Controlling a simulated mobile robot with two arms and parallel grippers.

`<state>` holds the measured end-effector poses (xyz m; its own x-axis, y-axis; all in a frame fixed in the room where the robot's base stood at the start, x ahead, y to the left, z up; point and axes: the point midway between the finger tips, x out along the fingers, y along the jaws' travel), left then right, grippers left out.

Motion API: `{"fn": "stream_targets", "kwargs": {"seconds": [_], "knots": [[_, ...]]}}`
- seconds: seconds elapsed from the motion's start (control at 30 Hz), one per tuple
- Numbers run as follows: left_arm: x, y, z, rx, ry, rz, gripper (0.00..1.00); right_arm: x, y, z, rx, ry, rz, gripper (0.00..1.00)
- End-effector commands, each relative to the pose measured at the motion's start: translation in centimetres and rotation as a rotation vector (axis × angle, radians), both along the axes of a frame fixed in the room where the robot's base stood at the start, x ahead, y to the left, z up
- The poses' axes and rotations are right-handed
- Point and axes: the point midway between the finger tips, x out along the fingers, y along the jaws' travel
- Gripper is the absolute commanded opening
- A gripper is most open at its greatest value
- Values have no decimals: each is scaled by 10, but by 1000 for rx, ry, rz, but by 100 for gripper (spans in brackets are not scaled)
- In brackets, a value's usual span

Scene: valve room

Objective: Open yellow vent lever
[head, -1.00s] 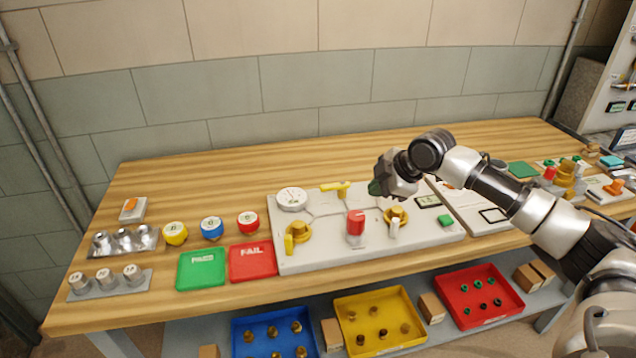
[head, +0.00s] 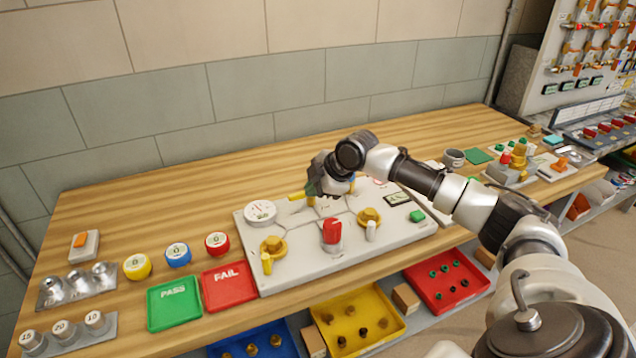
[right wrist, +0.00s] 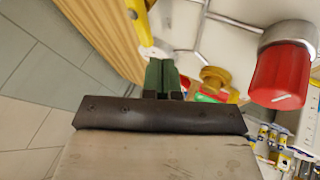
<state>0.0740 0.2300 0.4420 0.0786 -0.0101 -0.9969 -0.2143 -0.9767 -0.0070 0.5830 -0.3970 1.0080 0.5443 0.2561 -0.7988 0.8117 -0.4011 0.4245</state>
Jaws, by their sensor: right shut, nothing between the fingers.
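The yellow vent lever (head: 298,197) is at the back edge of the white valve board (head: 300,265), partly hidden by my right gripper. My right gripper (head: 313,190) is just to the right of it, with dark green fingers. In the right wrist view the green fingers (right wrist: 162,76) are together with nothing between them. There a yellow lever (right wrist: 140,22) lies just beyond the fingertips, cut off by the top edge. I cannot tell whether the fingers touch it. My left gripper is not in view.
The board also carries a round gauge (head: 260,212), a red knob (head: 332,231), brass valves (head: 273,246) and a green button (head: 417,216). Green PASS (head: 174,303) and red FAIL (head: 229,286) trays lie left of it. The table behind the board is clear.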

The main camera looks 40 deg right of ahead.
Motion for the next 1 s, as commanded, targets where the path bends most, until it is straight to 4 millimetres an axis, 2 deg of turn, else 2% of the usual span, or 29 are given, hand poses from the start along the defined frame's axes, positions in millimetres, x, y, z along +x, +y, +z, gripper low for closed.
{"fn": "stream_targets", "kwargs": {"seconds": [0.17, 0.4, 0.83, 1.0], "knots": [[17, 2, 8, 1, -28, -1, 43, 18, 9, -24, 2, 1, 0, 0], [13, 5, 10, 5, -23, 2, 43, 30, 15, -43, 0, 0, 0, 0], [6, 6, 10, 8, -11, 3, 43, 31, 15, -46, 0, 0, -2, 0], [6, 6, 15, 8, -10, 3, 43, 35, 22, -44, 1, 0, -20, 0]]}}
